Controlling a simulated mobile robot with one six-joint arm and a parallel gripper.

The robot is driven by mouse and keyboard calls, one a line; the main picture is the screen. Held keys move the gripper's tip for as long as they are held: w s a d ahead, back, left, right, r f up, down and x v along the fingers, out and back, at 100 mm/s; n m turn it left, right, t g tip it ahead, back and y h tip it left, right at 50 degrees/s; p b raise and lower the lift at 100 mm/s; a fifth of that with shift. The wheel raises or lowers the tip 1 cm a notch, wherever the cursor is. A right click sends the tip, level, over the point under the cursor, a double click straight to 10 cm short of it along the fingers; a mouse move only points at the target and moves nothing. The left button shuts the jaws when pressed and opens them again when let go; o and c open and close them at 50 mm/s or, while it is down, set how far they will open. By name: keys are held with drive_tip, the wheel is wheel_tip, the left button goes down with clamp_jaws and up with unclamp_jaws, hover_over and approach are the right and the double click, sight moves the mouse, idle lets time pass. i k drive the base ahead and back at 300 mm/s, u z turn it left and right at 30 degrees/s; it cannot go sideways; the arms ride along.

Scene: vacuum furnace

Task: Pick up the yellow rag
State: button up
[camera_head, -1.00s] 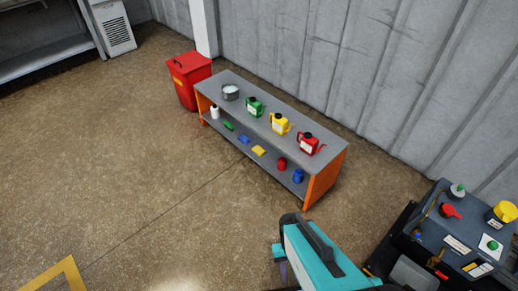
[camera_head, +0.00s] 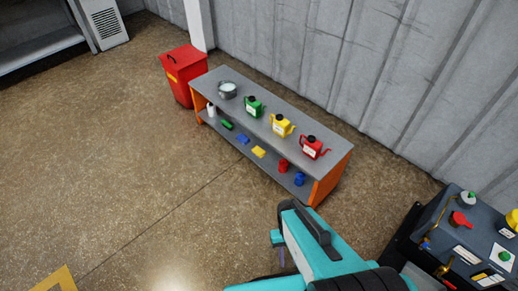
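The yellow rag (camera_head: 259,152) lies on the lower shelf of the grey and orange bench (camera_head: 232,78). A blue rag (camera_head: 243,139) and a green rag (camera_head: 227,124) lie to its left on the same shelf, and a red item (camera_head: 283,166) stands to its right. My teal arm shows at the bottom centre, in front of the bench and apart from it. My gripper's fingers cannot be made out in this view.
A red bin (camera_head: 184,75) stands at the bench's left end. Oil cans in green (camera_head: 253,106), yellow (camera_head: 281,125) and red (camera_head: 312,147) stand on top. A dark machine (camera_head: 475,240) is at the lower right. The floor left of the bench is clear.

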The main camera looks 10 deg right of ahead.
sight(258, 151)
drive_tip(key=u, duration=0.05)
drive_tip(key=i, duration=0.3)
drive_tip(key=u, duration=0.05)
drive_tip(key=k, duration=1.3)
drive_tip(key=u, duration=0.35)
drive_tip(key=i, duration=0.9)
drive_tip(key=u, duration=0.9)
drive_tip(key=i, duration=1.2)
drive_tip(key=u, duration=0.3)
